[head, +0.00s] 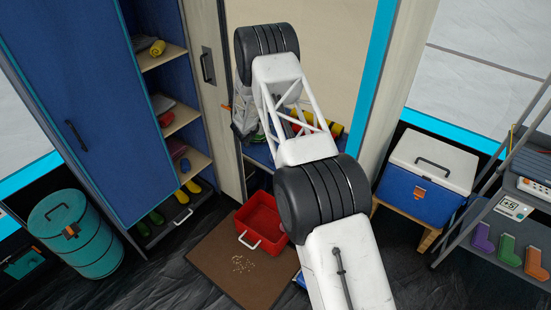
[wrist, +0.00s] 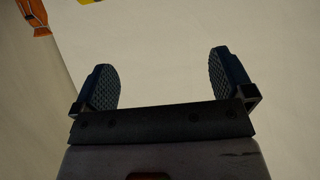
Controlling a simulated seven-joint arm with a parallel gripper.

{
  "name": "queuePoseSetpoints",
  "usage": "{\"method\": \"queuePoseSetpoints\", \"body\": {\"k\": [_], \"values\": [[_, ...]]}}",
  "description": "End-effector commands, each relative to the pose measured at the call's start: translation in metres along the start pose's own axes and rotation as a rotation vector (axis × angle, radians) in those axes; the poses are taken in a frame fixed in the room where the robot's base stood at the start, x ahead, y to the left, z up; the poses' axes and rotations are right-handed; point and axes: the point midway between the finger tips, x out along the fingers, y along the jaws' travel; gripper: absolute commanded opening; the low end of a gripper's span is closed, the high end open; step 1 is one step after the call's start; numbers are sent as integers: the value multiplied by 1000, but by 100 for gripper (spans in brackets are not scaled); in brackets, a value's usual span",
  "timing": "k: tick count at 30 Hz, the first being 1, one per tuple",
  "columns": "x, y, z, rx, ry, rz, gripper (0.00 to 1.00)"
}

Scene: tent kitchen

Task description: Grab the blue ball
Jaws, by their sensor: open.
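My gripper (wrist: 168,83) is open in the wrist view, its two dark ribbed finger pads wide apart. Nothing is between them, and a pale plain surface lies behind. In the head view my white arm reaches up and away toward a cabinet opening, and it hides most of that opening; the gripper's fingers cannot be made out there. I see no blue ball in either view.
A red bin (head: 262,225) stands on a brown mat (head: 205,262) with crumbs. A blue and white cooler (head: 425,180) sits on a stool at right. A teal drum (head: 75,235) stands at left by the blue cabinet door (head: 90,100). Metal shelving (head: 520,185) is at far right.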

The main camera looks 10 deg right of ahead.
Motion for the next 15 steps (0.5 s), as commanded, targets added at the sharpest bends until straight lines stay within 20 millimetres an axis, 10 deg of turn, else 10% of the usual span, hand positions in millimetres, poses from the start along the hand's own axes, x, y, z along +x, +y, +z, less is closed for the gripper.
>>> {"method": "queuePoseSetpoints", "body": {"k": [15], "values": [[57,12,124,-43,49,207,100]]}}
